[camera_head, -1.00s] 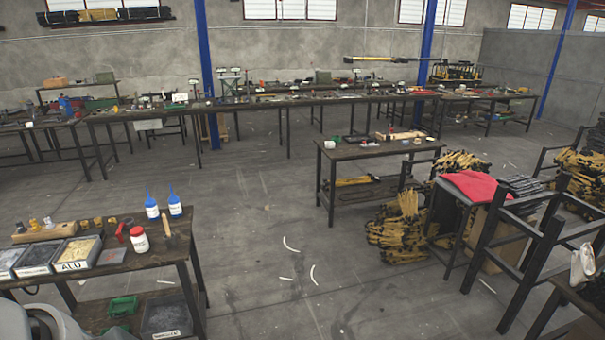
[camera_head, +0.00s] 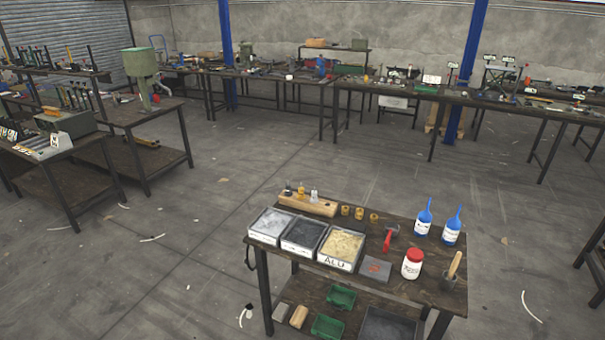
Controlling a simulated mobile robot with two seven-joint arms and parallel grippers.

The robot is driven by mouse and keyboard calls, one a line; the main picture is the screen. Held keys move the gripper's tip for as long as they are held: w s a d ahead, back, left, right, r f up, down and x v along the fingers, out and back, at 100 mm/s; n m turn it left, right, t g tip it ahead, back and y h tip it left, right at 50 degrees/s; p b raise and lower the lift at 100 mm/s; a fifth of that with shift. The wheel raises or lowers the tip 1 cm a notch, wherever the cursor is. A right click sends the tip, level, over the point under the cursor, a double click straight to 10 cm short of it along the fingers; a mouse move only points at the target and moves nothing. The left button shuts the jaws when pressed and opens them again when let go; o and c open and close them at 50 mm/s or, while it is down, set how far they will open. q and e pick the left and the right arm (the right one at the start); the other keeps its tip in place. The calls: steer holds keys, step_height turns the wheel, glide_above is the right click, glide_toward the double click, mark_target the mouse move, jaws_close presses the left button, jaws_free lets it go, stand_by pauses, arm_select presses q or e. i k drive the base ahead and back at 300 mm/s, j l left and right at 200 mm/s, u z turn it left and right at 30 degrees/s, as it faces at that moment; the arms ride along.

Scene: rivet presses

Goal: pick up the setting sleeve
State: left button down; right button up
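A dark work table (camera_head: 395,285) stands in the lower middle. Three small brass-coloured pieces (camera_head: 359,213) stand in a row near its back edge. A wooden block (camera_head: 308,204) to their left holds a few small upright parts (camera_head: 301,191). I cannot tell which of these small pieces, if any, is the setting sleeve. Neither of my grippers is in view.
Free floor (camera_head: 190,240) lies left. A bench with a green press (camera_head: 140,75) stands beyond.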

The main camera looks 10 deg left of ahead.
mark_target(345, 210)
steer(key=z, duration=4.25)
steer(key=u, duration=4.25)
steer(key=i, duration=1.1)
